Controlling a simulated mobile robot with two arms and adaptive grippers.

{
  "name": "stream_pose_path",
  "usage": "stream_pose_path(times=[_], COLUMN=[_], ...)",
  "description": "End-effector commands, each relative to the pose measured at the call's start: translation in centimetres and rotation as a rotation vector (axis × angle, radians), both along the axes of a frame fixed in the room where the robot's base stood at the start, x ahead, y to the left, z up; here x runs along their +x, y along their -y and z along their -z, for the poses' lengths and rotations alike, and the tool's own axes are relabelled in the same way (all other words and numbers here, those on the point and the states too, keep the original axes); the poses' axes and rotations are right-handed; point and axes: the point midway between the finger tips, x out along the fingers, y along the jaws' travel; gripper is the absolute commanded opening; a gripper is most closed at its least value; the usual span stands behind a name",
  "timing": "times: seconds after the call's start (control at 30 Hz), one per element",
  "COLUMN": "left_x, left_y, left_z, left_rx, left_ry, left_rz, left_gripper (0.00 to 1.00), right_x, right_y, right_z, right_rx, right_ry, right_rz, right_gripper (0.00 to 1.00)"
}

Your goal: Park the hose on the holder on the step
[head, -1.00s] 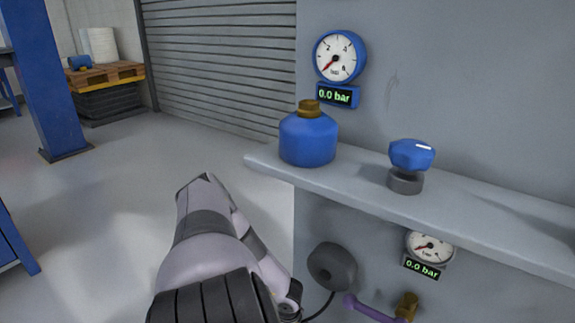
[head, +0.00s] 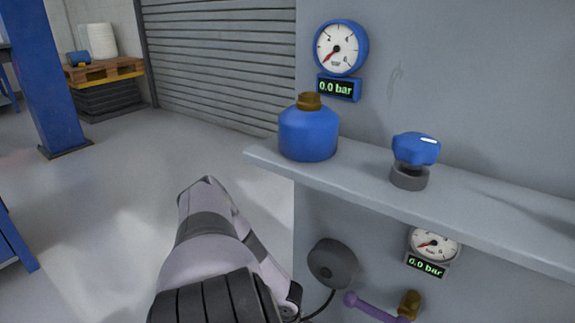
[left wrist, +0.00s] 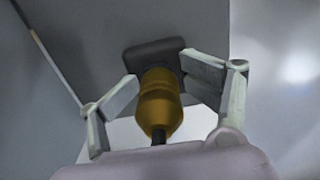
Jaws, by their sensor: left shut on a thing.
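A thin black line (head: 321,306), perhaps the hose, runs from below a dark grey rounded piece (head: 332,263) near the wall to beside my arm. I cannot make out the holder or the step for certain. My right gripper is out of view.
A grey shelf (head: 480,208) juts from the wall, bearing a blue bottle (head: 308,135) and a blue knob (head: 416,148). Below it are a gauge (head: 434,244), a purple bar (head: 369,307) and a brass fitting (head: 409,304). Open floor lies left.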

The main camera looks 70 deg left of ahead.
Motion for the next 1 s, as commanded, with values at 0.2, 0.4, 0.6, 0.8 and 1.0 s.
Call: stream_pose_path(times=[0.2, 0.4, 0.6, 0.8, 1.0], left_x=[0.2, 0.1, 0.1, 0.1, 0.1], left_y=[-0.2, -0.1, -0.1, 0.0, 0.1], left_z=[-2.2, -6.5, -10.2, -11.8, -12.0], left_rx=[0.003, 0.004, 0.003, 0.001, 0.0], left_ry=[0.005, 0.001, 0.001, -0.001, 0.0], left_rz=[0.001, 0.003, 0.002, 0.002, 0.001], left_gripper=[0.57, 0.57, 0.57, 0.57, 0.57], right_x=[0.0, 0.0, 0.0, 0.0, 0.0], right_y=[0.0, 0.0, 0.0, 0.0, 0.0], right_z=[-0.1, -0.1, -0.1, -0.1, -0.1], right_rx=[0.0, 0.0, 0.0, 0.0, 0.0], right_ry=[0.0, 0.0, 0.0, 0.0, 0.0], right_rz=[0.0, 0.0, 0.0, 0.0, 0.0], right_gripper=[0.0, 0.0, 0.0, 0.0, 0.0])
